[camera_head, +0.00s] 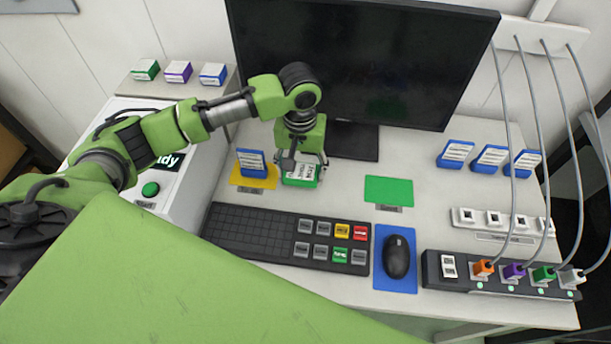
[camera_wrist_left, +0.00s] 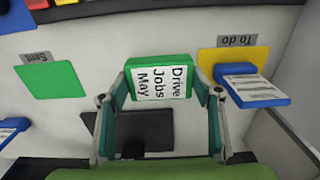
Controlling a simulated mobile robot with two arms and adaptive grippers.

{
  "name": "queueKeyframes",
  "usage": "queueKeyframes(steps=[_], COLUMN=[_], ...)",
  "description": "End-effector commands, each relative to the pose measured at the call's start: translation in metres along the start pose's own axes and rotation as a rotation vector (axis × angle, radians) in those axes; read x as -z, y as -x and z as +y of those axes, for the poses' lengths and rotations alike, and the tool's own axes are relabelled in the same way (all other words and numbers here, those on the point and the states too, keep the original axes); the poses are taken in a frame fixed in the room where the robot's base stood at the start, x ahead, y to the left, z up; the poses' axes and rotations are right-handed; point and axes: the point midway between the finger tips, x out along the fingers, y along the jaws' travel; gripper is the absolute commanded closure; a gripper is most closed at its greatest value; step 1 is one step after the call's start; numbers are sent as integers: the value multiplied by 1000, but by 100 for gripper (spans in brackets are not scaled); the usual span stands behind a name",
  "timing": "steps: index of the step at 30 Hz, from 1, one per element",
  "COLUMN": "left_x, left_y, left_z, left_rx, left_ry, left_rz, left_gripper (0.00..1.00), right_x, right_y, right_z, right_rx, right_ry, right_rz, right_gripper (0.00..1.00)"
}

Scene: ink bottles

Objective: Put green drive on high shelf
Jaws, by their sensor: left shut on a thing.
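The green drive (camera_head: 299,174) has a white label; in the left wrist view it (camera_wrist_left: 161,80) reads "Drive Jobs May". My left gripper (camera_head: 302,166) points down over the desk with its fingers shut on the drive's two sides; they also show in the left wrist view (camera_wrist_left: 161,92). I cannot tell whether the drive touches the desk. A raised shelf (camera_head: 200,91) at the back left holds a green, a purple and a blue labelled item side by side. My right gripper is out of view.
A blue drive (camera_head: 252,162) is on the yellow "To do" mat (camera_head: 253,184), close left of my gripper. A green "Sent" mat (camera_head: 388,190) is empty. The monitor (camera_head: 365,65) stands behind, the keyboard (camera_head: 285,237) in front. Cables hang at right.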

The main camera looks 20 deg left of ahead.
Motion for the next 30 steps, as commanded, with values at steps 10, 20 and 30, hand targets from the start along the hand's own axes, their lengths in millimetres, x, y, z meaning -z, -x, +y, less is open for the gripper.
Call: queueKeyframes(steps=[10,20,30], left_x=[8,9,8], left_y=[-34,-45,-48], left_z=[8,9,8], left_rx=[2,-1,-1], left_ry=[0,-1,0], left_rz=[-1,1,1], left_gripper=[66,66,25], right_x=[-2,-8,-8], right_y=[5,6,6], right_z=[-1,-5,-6], right_rx=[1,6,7], right_ry=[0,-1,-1], right_rz=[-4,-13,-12], right_gripper=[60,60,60])
